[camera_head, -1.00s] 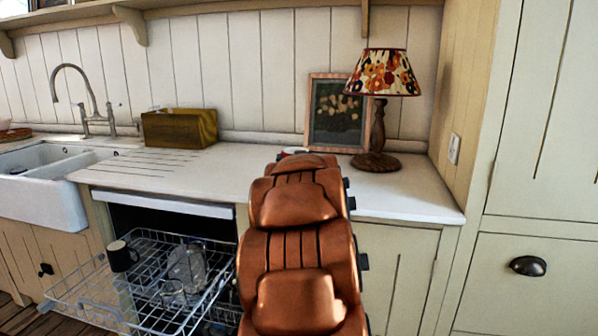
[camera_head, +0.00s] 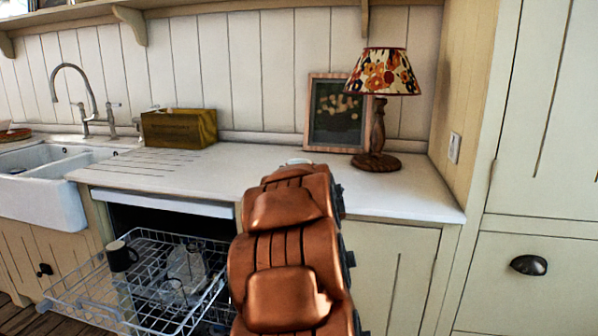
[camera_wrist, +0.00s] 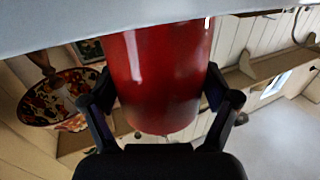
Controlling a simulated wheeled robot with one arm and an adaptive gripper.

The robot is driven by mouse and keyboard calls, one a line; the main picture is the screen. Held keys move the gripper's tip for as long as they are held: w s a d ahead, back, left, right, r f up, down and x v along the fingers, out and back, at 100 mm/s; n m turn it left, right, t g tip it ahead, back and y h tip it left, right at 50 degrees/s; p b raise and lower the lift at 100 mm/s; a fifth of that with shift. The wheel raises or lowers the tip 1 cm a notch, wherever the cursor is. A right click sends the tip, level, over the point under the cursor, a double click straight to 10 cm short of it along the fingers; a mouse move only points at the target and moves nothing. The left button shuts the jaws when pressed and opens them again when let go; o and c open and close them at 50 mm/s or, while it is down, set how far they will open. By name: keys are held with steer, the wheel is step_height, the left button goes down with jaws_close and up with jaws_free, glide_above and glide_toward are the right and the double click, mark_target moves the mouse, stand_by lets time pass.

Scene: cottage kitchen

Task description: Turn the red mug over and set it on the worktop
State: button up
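The red mug (camera_wrist: 160,75) fills the middle of the wrist view, which shows the room upside down. My gripper (camera_wrist: 160,92) has one dark finger on each side of the mug, and both appear to press on its wall. The mug's upper picture end meets a pale grey surface, apparently the worktop (camera_head: 235,165); I cannot tell whether it touches. I cannot tell which end is the mug's opening, and no handle shows. A small whitish round piece (camera_head: 298,161) shows just beyond the arm.
A patterned lamp (camera_head: 376,162) and a framed picture (camera_head: 337,113) stand behind, right of my arm. A wooden box (camera_head: 179,128) and the sink (camera_head: 40,190) are to the left. An open dishwasher rack (camera_head: 150,290) with a dark mug (camera_head: 122,256) and glasses juts out below.

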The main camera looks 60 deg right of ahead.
steer(key=shift+o, duration=0.7)
steer(key=shift+r, duration=0.15)
steer(key=p+v, duration=0.1)
steer(key=v, duration=1.1)
